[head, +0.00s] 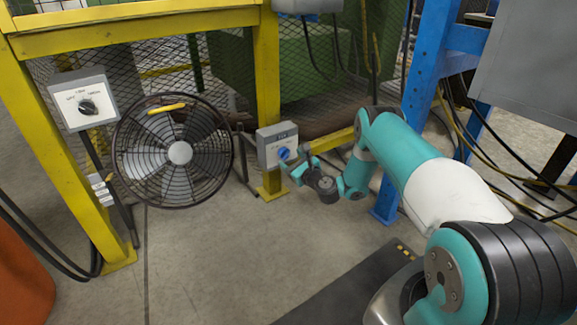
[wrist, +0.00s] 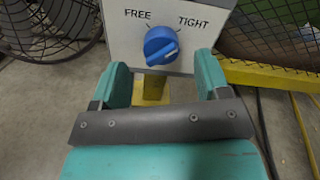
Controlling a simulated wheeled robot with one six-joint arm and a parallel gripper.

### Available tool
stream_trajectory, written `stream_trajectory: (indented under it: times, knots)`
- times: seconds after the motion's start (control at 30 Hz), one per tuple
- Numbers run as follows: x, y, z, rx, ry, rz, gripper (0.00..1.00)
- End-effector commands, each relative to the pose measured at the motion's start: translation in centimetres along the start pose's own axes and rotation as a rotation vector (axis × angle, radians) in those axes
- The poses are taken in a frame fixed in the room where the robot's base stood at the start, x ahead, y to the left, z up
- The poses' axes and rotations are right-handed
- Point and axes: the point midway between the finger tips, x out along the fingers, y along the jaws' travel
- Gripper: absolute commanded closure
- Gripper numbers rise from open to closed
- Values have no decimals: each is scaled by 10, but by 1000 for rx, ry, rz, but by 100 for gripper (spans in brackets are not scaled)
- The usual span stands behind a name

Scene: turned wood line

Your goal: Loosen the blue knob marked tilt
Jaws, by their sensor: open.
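The blue knob (wrist: 160,45) is on the front of a grey box (wrist: 118,45) and lies between the printed words FREE, upper left, and TIGHT, upper right. A pale mark on the knob seems to point up and right, toward TIGHT. In the head view the knob (head: 284,153) shows small on the box (head: 268,137), whose top label is too small to read. My gripper (wrist: 162,66) is open and empty, its teal fingers apart to the left and right, just short of the knob. In the head view my gripper (head: 295,168) is close in front of the knob.
A caged fan (head: 180,153) stands left of the box. A second control box (head: 82,98) with a black knob hangs on the yellow frame (head: 55,135). A yellow rail and mesh stand behind the knob box. Blue posts (head: 428,75) and loose cables are at right.

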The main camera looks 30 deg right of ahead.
Motion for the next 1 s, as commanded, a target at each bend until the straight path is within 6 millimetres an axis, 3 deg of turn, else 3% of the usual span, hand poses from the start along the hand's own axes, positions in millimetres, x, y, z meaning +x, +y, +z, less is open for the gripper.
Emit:
stream_trajectory:
  times: [0.2, 0.57, 0.8, 1.0]
  knots:
    - [24, 1, -2, -1, 0, 1, 31]
    - [29, 0, 0, 1, 1, -1, 31]
    - [28, 0, 0, 1, 2, -1, 80]
    - [28, 0, -1, -5, 2, -1, 80]
